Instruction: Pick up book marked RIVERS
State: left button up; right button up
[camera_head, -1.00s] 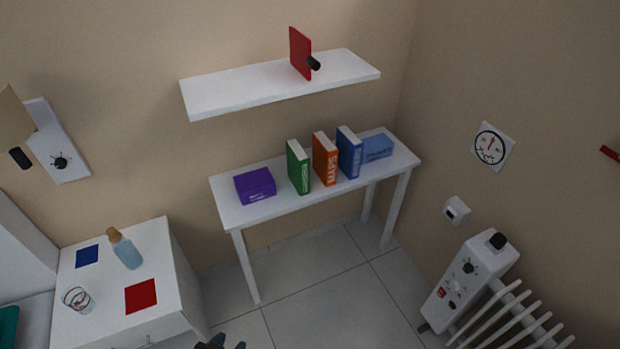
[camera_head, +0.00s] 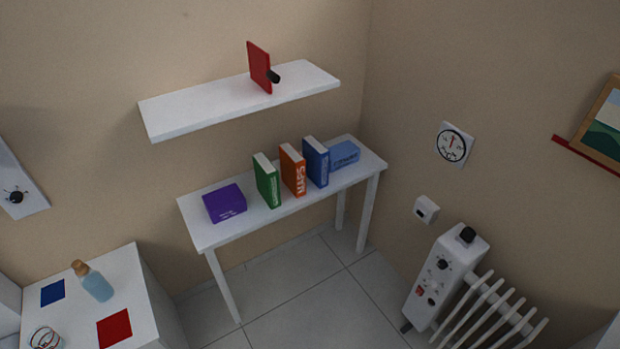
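Three books stand upright on a narrow white table: a green book (camera_head: 267,183), an orange book (camera_head: 294,173) and a blue book (camera_head: 317,164). The orange spine reads MAPS in the earlier frame. The lettering on the green and blue spines is too small to read, so I cannot tell which is marked RIVERS. A purple block-like item (camera_head: 225,205) lies left of them, and a lighter blue one (camera_head: 344,156) lies to their right. A red, flat upright object (camera_head: 259,68) stands on the wall shelf. Neither gripper is in view.
The white table (camera_head: 205,233) stands against the back wall below the white shelf (camera_head: 190,112). A white cabinet (camera_head: 75,318) at lower left bears a bottle (camera_head: 93,282) and a glass (camera_head: 45,338). A white radiator (camera_head: 445,280) stands at right. Floor before the table is clear.

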aim_at(316, 157)
jog(key=i+u, duration=0.3)
jog(key=i, duration=0.15)
jog(key=i+l+u, duration=0.25)
jog(key=i, duration=0.2)
jog(key=i+l+u, duration=0.3)
jog(key=i, duration=0.15)
jog(key=j, duration=0.1)
